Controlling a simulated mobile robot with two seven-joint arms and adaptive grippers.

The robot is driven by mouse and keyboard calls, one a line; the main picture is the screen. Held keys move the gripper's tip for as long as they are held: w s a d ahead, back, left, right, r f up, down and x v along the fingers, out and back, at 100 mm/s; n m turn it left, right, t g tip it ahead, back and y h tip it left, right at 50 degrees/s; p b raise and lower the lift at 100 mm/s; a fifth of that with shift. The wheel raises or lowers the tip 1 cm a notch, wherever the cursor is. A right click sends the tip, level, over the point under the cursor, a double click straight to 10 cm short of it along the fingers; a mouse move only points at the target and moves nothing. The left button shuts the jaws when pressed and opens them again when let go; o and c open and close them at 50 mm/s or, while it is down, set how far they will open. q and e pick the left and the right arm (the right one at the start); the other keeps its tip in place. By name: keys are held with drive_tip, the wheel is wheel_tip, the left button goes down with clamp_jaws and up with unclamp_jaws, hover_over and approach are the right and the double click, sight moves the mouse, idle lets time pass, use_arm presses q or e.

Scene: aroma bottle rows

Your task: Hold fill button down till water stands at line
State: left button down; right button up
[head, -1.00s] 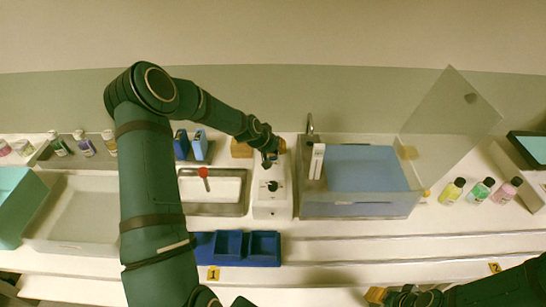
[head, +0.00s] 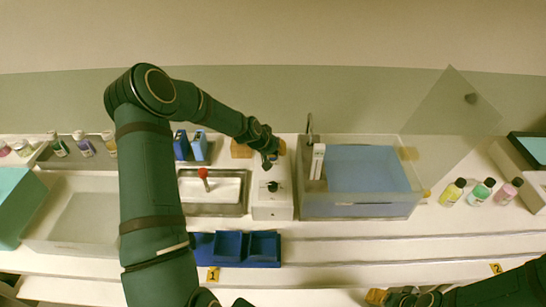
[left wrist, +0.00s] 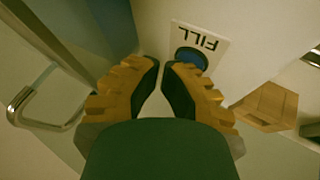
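The fill button is a blue disc (left wrist: 190,58) on a white panel under the upside-down word FILL in the left wrist view. My left gripper (left wrist: 161,66) has its fingertips together, with nothing seen between them. Its right fingertip overlaps the button's lower edge; I cannot tell whether it touches or presses. The clear tank (head: 350,209) holds pale blue water (head: 368,168). I cannot make out a level line. My right gripper (head: 377,296) is partly visible at the bottom.
A tap (head: 310,127) and a white upright marker (head: 317,162) stand at the tank's left. A clear tilted panel (head: 450,115) is at its right, near several small bottles (head: 481,191). A sink with a red knob (head: 203,173) and a blue tray (head: 235,247) lie left.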

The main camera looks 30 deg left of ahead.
use_arm(q)
drive_tip(key=shift+r, duration=0.8)
drive_tip(key=shift+r+p, duration=0.1)
drive_tip(key=shift+p, duration=0.2)
drive_tip(key=shift+r+p, duration=1.15)
drive_tip(key=shift+r, duration=1.3)
drive_tip(key=shift+s+f, duration=0.1)
drive_tip(key=shift+f, duration=0.05)
